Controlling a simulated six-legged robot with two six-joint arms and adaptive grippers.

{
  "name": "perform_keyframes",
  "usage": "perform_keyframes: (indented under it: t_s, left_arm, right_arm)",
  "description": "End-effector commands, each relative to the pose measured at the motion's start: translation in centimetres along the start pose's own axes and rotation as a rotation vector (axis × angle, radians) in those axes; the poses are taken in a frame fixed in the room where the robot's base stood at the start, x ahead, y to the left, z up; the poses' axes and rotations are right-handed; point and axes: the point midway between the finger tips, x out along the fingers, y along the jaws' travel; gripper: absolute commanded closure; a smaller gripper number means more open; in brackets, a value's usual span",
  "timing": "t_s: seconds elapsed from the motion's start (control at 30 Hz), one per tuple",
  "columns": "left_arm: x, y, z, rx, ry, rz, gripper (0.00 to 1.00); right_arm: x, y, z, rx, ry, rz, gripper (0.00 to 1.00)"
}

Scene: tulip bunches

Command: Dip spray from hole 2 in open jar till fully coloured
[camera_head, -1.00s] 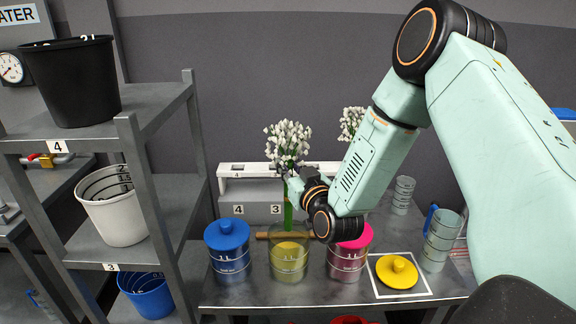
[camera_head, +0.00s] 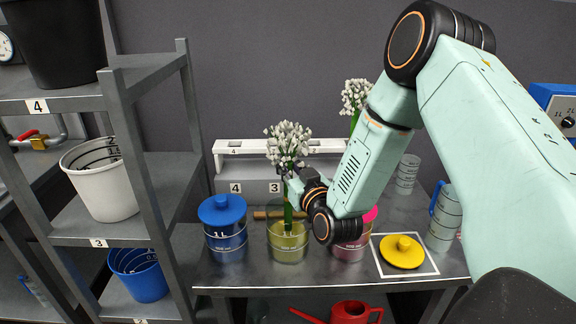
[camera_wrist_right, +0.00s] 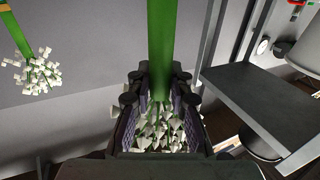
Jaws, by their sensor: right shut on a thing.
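The spray (camera_head: 287,142) has white flower heads on a green stem. My right gripper (camera_head: 296,188) is shut on its stem and holds it upright, heads up. The stem's lower end appears to reach into the open jar (camera_head: 288,252) of yellow liquid; its exact depth is hard to tell. In the right wrist view the green stem (camera_wrist_right: 161,50) runs between the fingers, white heads beyond. Its heads look white. A second white spray (camera_head: 355,97) stands behind, partly hidden by my arm; a white spray also shows in the wrist view (camera_wrist_right: 36,74). My left gripper is out of view.
A blue-lidded jar (camera_head: 225,240) stands left of the open jar, a pink jar (camera_head: 350,247) right, partly behind my gripper. A yellow lid (camera_head: 402,251) lies on a white-edged square. The numbered rack (camera_head: 247,185) is behind. A shelf with buckets (camera_head: 100,180) stands left.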

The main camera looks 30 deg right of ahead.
Motion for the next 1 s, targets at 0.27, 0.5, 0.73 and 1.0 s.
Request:
perform_keyframes:
  t_s: [0.27, 0.5, 0.73, 1.0]
  left_arm:
    - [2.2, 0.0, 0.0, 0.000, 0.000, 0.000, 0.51]
    - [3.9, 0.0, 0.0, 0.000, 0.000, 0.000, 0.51]
    - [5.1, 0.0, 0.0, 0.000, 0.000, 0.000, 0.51]
    - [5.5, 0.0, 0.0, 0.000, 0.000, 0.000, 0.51]
  right_arm:
    - [0.0, 0.0, 2.7, -0.001, 0.001, 0.000, 1.00]
    - [0.0, 0.0, 4.7, 0.000, 0.002, 0.000, 1.00]
    - [0.0, 0.0, 6.3, 0.000, 0.001, 0.000, 1.00]
    - [0.0, 0.0, 6.8, 0.000, 0.001, 0.000, 1.00]
